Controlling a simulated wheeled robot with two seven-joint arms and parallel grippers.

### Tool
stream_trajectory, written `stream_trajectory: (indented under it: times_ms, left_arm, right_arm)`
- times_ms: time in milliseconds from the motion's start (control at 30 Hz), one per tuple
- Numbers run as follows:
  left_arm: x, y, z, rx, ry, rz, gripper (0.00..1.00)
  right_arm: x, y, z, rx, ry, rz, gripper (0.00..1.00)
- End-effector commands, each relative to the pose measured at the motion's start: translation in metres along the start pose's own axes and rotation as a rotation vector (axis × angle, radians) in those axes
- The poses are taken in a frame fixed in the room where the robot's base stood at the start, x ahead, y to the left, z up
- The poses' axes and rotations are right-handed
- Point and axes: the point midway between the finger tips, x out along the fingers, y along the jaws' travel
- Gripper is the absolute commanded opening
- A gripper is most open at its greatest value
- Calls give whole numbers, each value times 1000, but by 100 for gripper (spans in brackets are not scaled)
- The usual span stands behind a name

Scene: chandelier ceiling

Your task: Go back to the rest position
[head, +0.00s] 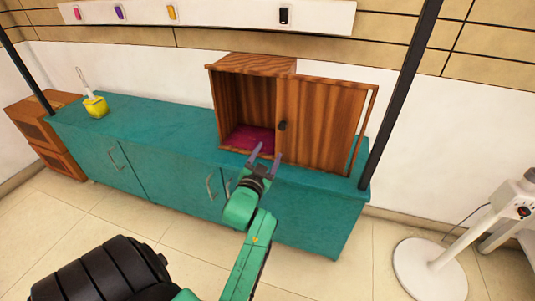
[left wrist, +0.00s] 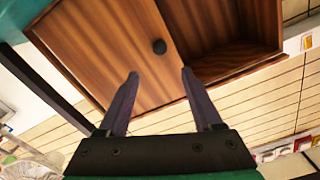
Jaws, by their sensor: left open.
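A wooden cabinet (head: 250,65) stands on a teal counter. Its left part is open and shows a dark red floor (head: 250,138) inside. A wooden door panel (head: 325,118) with a dark knob (head: 282,126) covers the right part. My left gripper (head: 266,154) is open and empty in front of the cabinet's lower front, below the knob. In the left wrist view its two fingers (left wrist: 160,75) are spread apart, with the knob (left wrist: 159,46) beyond them and clear of both. My right gripper is not in view.
The teal counter (head: 160,128) runs along the wall. A yellow pot (head: 95,107) stands on its left part. A wooden side cabinet (head: 50,135) is at far left. A dark post (head: 402,90) rises by the counter's right end. A white stand (head: 430,268) is on the floor at right.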

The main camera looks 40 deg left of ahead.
Motion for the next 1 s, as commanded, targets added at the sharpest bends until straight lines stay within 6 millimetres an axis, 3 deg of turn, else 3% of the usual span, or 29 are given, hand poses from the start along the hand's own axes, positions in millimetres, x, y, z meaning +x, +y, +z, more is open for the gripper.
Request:
stream_trajectory:
  times_ms: [533,633,733,833,933,1000]
  left_arm:
    - [-3,0,0,1,0,1,67]
    - [-2,14,14,-4,-26,33,67]
    - [-2,56,58,-18,-110,128,67]
    - [-17,115,128,-35,-248,262,67]
    - [-51,166,202,-42,-403,387,67]
    - [-84,192,253,-41,-519,463,67]
  right_arm:
    - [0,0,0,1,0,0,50]
    - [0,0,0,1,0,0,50]
    - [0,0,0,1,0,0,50]
    - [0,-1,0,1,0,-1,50]
    - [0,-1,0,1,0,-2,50]
    - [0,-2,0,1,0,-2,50]
